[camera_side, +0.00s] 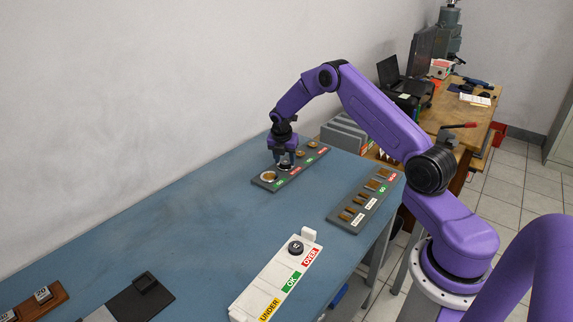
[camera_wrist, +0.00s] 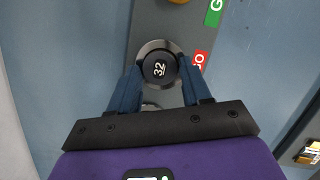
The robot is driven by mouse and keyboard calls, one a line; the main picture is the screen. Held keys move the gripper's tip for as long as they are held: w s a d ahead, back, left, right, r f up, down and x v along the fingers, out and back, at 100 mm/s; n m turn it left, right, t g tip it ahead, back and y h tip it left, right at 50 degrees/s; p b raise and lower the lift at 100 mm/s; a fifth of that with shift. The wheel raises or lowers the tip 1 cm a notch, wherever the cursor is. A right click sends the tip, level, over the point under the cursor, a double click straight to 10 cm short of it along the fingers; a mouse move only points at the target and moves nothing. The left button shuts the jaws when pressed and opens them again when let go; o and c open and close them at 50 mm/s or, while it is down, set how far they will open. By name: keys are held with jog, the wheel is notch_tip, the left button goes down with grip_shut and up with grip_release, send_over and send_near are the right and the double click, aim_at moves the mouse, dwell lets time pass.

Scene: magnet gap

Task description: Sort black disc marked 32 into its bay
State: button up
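The black disc marked 32 (camera_wrist: 158,68) sits over a silver ring on a dark grey board (camera_wrist: 150,22), beside a red label partly reading "GO". My gripper (camera_wrist: 159,66) points down with one finger on each side of this disc. The fingertips are close to its rim, but I cannot tell whether they press on it. In the side view my gripper (camera_side: 286,160) is low over the middle of the far grey board (camera_side: 306,165), and the disc is mostly hidden beneath it. A white gauge strip (camera_side: 250,300) has bays labelled UNDER, OK and OVER.
Another black disc (camera_side: 296,247) stands on the white strip near OVER; its number is unclear. A second grey board (camera_side: 345,224) with brass pieces lies at the table's right edge. The blue table's middle is clear.

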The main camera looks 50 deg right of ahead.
aim_at(284, 163)
jog(key=c, duration=0.6)
jog(key=shift+r, duration=2.55)
jog(key=shift+a, duration=0.1)
